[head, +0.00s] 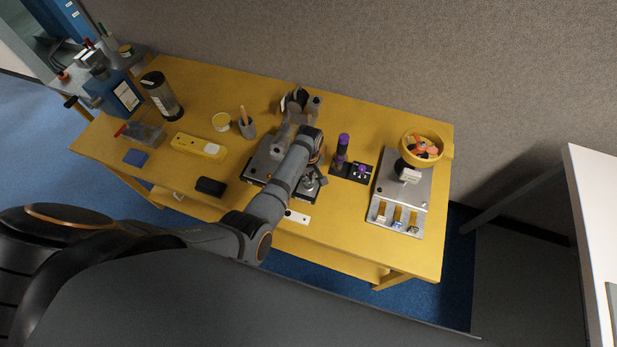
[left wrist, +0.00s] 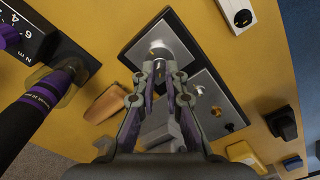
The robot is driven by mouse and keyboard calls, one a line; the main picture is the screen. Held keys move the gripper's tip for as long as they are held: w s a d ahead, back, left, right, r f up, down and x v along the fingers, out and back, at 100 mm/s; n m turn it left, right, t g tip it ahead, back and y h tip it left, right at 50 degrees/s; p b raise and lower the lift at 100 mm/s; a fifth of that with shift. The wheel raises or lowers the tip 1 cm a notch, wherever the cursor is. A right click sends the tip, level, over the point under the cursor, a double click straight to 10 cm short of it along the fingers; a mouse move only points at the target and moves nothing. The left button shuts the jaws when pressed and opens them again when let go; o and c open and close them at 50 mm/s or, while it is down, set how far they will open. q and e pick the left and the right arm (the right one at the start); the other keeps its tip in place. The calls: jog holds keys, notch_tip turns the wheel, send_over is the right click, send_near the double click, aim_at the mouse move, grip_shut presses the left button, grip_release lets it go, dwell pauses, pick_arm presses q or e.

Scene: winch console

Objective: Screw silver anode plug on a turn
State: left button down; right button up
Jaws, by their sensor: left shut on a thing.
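The silver anode plug (left wrist: 160,50) sits at a bright metal plate (left wrist: 182,42) with a black border in the left wrist view. My left gripper (left wrist: 160,68) is shut on it, one finger on each side. The fingers hide part of the plug, and I cannot tell how deep it sits. In the head view my left gripper (head: 311,184) is low over the front of the grey console (head: 262,165), largely behind my own arm. My right gripper is in neither view.
A purple-handled tool (head: 342,150) stands just right of the console, close to the gripper. A black block (head: 211,187) and yellow device (head: 190,144) lie left. A white strip (head: 297,217) lies at the front edge.

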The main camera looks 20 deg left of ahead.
pick_arm(q)
jog(key=shift+f+b, duration=0.5)
jog(key=shift+f, duration=0.35)
dwell(0.3)
jog(key=shift+r+m+p, duration=0.15)
jog(key=shift+m+p, duration=0.25)
jog(key=shift+m, duration=0.8)
jog(key=shift+m+p, duration=0.5)
jog(key=shift+m, duration=0.7)
